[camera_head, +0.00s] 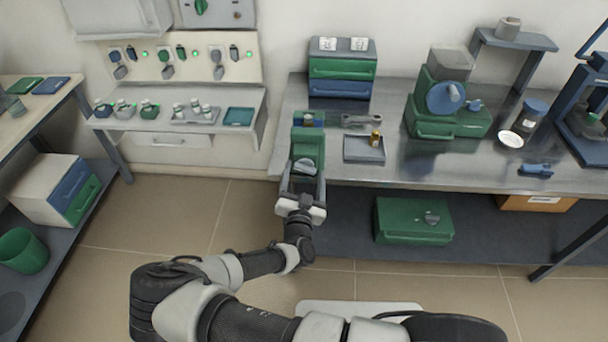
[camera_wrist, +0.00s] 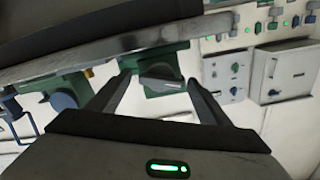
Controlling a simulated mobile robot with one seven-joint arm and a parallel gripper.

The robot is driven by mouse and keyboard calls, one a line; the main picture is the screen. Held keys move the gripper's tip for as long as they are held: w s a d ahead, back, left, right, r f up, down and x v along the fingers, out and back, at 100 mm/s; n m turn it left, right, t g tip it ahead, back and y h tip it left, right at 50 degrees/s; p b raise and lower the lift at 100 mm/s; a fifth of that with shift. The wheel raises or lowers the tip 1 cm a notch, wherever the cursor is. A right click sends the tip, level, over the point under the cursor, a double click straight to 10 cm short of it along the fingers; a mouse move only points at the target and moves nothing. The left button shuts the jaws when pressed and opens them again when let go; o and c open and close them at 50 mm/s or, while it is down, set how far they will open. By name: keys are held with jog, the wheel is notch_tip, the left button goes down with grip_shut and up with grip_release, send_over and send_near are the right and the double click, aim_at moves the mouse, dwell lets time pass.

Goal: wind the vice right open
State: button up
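The green vice (camera_head: 309,146) sits at the front edge of the metal bench, left of centre in the head view. Its far end shows blue parts with a small yellowish piece between them; how wide the jaws stand is hard to tell. A grey handle (camera_head: 305,165) is on its near end, and it also shows in the wrist view (camera_wrist: 160,72). My gripper (camera_head: 303,176) is in front of the vice. In the wrist view my gripper (camera_wrist: 158,82) has its fingers apart, one each side of the handle, with gaps visible; it is not closed on it.
A grey tray (camera_head: 364,150) with a small brass piece lies right of the vice. A green machine (camera_head: 446,105) and a drawer unit (camera_head: 342,72) stand on the bench. A wall shelf (camera_head: 175,125) with bottles is to the left. A green box (camera_head: 413,222) sits on the lower shelf.

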jog(key=shift+s, duration=0.1)
jog(key=s, duration=1.7)
jog(key=shift+a, duration=0.3)
